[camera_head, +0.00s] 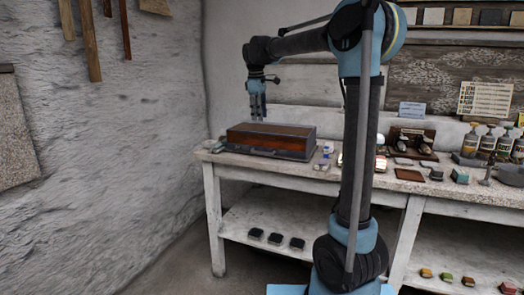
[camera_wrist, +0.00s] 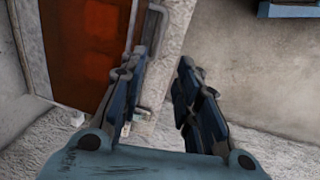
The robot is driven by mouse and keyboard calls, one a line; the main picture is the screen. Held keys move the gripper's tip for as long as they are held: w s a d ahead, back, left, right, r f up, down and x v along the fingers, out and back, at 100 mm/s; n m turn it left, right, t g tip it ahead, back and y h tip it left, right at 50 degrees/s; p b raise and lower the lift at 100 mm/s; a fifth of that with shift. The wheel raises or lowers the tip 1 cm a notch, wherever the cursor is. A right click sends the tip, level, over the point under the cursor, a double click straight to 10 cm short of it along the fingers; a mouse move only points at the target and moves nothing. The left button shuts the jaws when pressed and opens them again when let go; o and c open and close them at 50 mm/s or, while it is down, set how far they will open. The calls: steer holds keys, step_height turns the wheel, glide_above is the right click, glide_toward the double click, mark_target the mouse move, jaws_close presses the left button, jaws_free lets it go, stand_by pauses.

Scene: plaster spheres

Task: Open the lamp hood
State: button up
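A long box with a red-brown lid and a dark grey frame (camera_head: 270,138) sits at the left end of the workbench; it looks closed. I cannot tell for certain that it is the lamp hood. My gripper (camera_head: 257,112) points down above the back left part of the box, apart from it. In the wrist view, my gripper (camera_wrist: 161,62) has its two fingers spread with nothing held between them. The red-brown panel (camera_wrist: 85,45) and its grey rim lie to the left there, partly hidden behind the left finger.
The workbench (camera_head: 202,155) carries small bottles and jars (camera_head: 325,155) right of the box, and a row of bottles (camera_head: 487,143) farther right. Small dark blocks (camera_head: 276,239) lie on the lower shelf. A rough wall (camera_head: 110,140) stands at left.

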mark_target(262, 147)
steer(key=w+f, duration=0.1)
steer(key=f, duration=0.4)
steer(key=w+f, duration=0.1)
steer(key=f, duration=0.5)
steer(key=d+f, duration=0.1)
steer(key=f, duration=0.4)
steer(key=shift+w+f, duration=0.35)
steer(key=shift+w, duration=0.05)
jaws_close()
